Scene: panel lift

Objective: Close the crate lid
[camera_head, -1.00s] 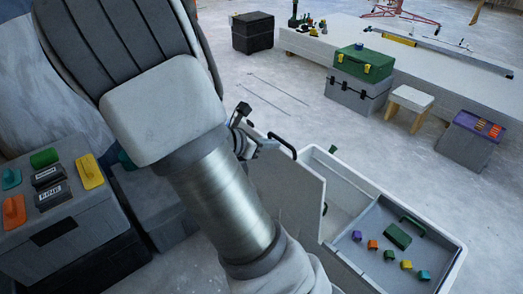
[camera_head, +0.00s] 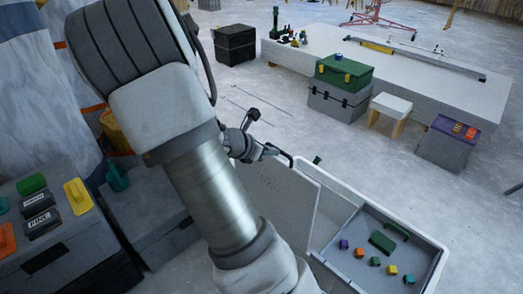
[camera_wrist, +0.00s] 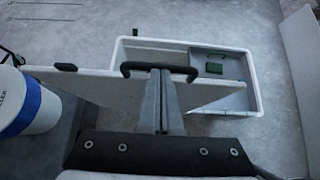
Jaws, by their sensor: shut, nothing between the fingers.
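The crate (camera_head: 334,190) is a white open box at the lower right; it also shows in the wrist view (camera_wrist: 258,88). Its pale lid (camera_head: 278,192) stands raised along the crate's left side in the head view. In the wrist view the lid (camera_wrist: 100,85) crosses the crate nearly edge-on. A black handle (camera_head: 279,151) sits on the lid's upper edge. My gripper (camera_wrist: 161,72) is shut and empty, its fingertips at the handle (camera_wrist: 190,70) in the wrist view. I cannot tell whether they touch. My arm hides part of the lid's lower left.
A grey tray (camera_head: 349,268) with several small coloured blocks lies inside the crate. Grey cases (camera_head: 148,222) stand left of my arm. A white-and-blue bucket (camera_wrist: 30,108) is left in the wrist view. Open floor (camera_head: 265,110) lies behind the crate.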

